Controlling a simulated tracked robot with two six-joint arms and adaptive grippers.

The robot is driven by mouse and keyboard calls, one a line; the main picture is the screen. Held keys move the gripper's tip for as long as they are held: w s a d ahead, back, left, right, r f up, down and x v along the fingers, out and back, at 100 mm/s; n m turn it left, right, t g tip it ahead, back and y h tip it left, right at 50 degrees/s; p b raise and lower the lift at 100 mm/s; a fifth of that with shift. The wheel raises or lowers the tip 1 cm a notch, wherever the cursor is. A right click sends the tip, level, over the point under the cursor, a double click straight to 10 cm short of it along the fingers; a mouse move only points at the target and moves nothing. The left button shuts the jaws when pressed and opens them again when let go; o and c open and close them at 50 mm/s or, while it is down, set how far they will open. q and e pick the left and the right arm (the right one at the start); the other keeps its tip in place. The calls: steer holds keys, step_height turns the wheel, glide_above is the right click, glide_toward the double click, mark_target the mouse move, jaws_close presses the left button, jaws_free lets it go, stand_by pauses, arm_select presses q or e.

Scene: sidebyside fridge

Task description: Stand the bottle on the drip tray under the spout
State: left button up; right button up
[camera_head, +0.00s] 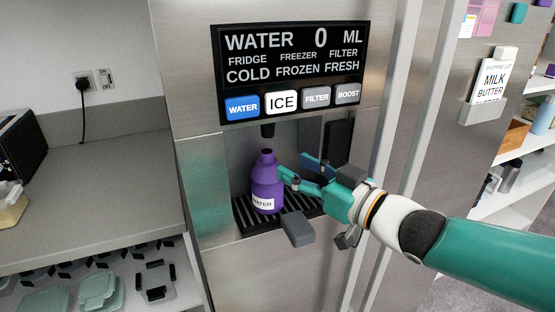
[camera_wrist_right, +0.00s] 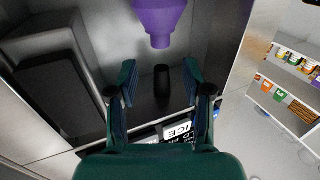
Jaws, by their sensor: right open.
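The purple bottle (camera_head: 267,182), with a white label reading "WATER", stands upright on the dark slatted drip tray (camera_head: 300,201) in the fridge's dispenser recess. The black spout (camera_head: 267,130) is just above the bottle's neck, with a small gap. My right gripper (camera_head: 291,167) is open, just right of the bottle's upper body; it seems apart from it. In the right wrist view, which looks upside down, the bottle's neck (camera_wrist_right: 162,30) is beyond the open fingers (camera_wrist_right: 160,75), and the spout (camera_wrist_right: 162,88) shows between them. My left gripper is not in view.
The dispenser panel (camera_head: 295,70) with its buttons is above the recess. The recess's side walls are close around the gripper. A grey block (camera_head: 298,231) juts out in front of the tray. A mostly bare counter (camera_head: 100,190) lies to the left; shelves (camera_head: 525,145) are at right.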

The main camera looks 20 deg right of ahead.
steer(key=v, duration=0.4)
stand_by(0.5)
